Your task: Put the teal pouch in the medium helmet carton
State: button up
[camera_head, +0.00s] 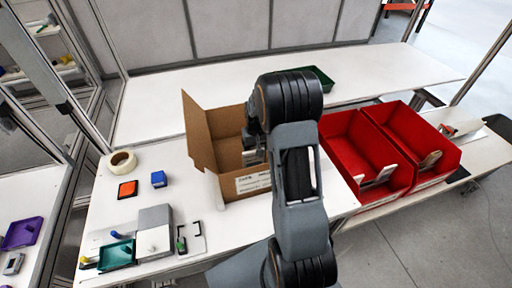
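An open brown cardboard carton (203,138) stands on the white table left of my arm, its flap raised on the left and a printed label on its front. I cannot read from the label whether it is the medium one. My arm rises in front of the carton and hides its right part. The wrist end of my arm reaches down at the carton's opening. My gripper's fingers are hidden or too small to make out, so I cannot tell whether they hold anything. I make out no teal pouch in this view.
Two red bins (348,133) stand right of my arm. A green tray (322,80) sits behind my arm.

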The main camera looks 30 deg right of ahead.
jog(key=o, duration=0.8)
jog(key=shift+f, duration=0.1)
jog(key=shift+o, duration=0.2)
notch_tip(320, 180, up, 12)
jog(key=p, duration=0.8)
jog(key=shift+a+r, duration=0.1)
jog(key=shift+r, duration=0.1)
jog(key=s+a+r+n+t, duration=0.1)
jog(key=s+a+r, duration=0.3)
jog(key=r, duration=0.2)
jog(key=s+a+r+t, duration=0.2)
jog(key=s+a+r, duration=0.2)
jog(key=r, duration=0.3)
jog(key=s+a+r+t, duration=0.1)
jog(key=s+a+r, duration=0.1)
jog(key=s, duration=0.3)
jog(key=s+a+r+n+t, duration=0.1)
jog(key=s+a, duration=0.2)
jog(key=s, duration=0.3)
jog(key=shift+r, duration=0.35)
